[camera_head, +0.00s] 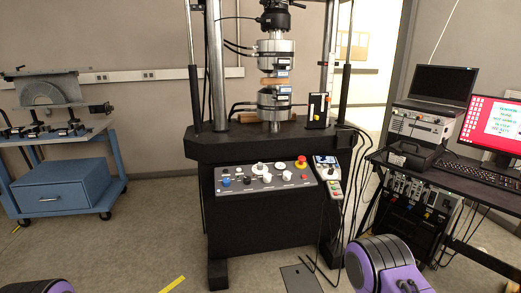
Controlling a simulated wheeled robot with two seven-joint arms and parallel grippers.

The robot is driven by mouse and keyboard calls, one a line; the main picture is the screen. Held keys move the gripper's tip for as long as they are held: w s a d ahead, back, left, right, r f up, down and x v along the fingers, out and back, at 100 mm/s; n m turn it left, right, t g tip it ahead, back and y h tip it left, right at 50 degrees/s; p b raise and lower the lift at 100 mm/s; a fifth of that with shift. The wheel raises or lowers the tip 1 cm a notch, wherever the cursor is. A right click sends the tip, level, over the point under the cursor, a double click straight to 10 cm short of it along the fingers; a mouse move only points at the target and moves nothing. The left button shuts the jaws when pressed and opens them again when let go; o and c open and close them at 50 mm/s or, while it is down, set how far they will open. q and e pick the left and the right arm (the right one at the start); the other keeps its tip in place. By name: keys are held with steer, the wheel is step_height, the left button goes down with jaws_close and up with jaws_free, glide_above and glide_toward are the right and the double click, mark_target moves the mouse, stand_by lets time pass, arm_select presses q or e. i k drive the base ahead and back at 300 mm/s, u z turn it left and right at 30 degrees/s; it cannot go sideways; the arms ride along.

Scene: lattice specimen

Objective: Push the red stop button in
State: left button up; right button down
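The red stop button (301,160) is a round red cap on a yellow base. It sits at the upper right corner of the sloping grey control panel (245,184), on the front of a tall black testing machine (262,145). Whether the cap is in or out is too small to tell. Nothing touches it. Neither of my grippers shows. Only purple and black parts of my own arms show at the bottom edge, left and right, well apart from the panel.
The panel also carries several knobs and a small red button (304,177). A handheld pendant (327,171) hangs right beside it, with cables below. A blue cart (63,187) stands left and a computer desk (452,181) right. The floor before the machine is mostly clear.

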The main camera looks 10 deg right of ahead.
mark_target(301, 158)
steer(key=u, duration=0.4)
steer(key=i, duration=0.8)
steer(key=z, duration=0.45)
steer(key=i, duration=0.6)
steer(key=z, duration=0.6)
